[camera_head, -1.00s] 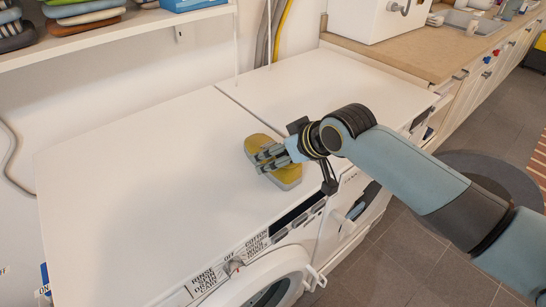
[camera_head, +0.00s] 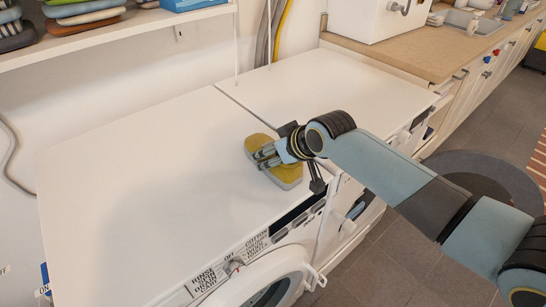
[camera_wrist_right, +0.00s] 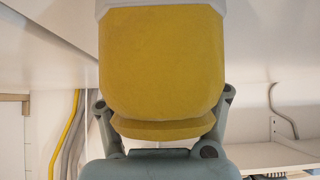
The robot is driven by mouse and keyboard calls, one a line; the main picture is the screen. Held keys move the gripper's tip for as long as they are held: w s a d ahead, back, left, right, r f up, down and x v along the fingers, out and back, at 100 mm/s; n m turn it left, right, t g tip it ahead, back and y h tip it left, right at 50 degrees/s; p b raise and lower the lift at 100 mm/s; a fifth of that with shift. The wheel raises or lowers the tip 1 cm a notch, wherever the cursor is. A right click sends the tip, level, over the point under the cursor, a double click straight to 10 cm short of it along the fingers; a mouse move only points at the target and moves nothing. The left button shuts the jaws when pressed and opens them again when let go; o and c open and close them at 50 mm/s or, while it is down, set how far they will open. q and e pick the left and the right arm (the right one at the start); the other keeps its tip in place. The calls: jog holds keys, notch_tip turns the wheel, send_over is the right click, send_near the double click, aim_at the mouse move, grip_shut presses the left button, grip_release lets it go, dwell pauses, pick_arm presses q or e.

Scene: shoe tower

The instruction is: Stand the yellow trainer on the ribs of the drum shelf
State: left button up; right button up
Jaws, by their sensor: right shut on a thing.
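The yellow trainer (camera_head: 258,142) is at the front edge of the white machine top, near the seam between the two tops. A pale sole edge shows under it. My right gripper (camera_head: 265,157) is shut on the trainer, its grey fingers lying across it. I cannot tell whether the trainer touches the top or hangs just above it. In the right wrist view the trainer (camera_wrist_right: 162,65) fills the middle, with a finger on each side. I cannot make out the drum shelf or its ribs. My left gripper is not in view.
A washing machine with a white round door (camera_head: 262,289) and lettered panel (camera_head: 228,264) is below the white top (camera_head: 130,170), which is clear to the left. A wall shelf (camera_head: 130,32) holds several shoes. A wooden counter (camera_head: 420,58) runs at the back right.

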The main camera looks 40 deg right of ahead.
jog(key=shift+c, duration=1)
jog(key=shift+r, duration=0.15)
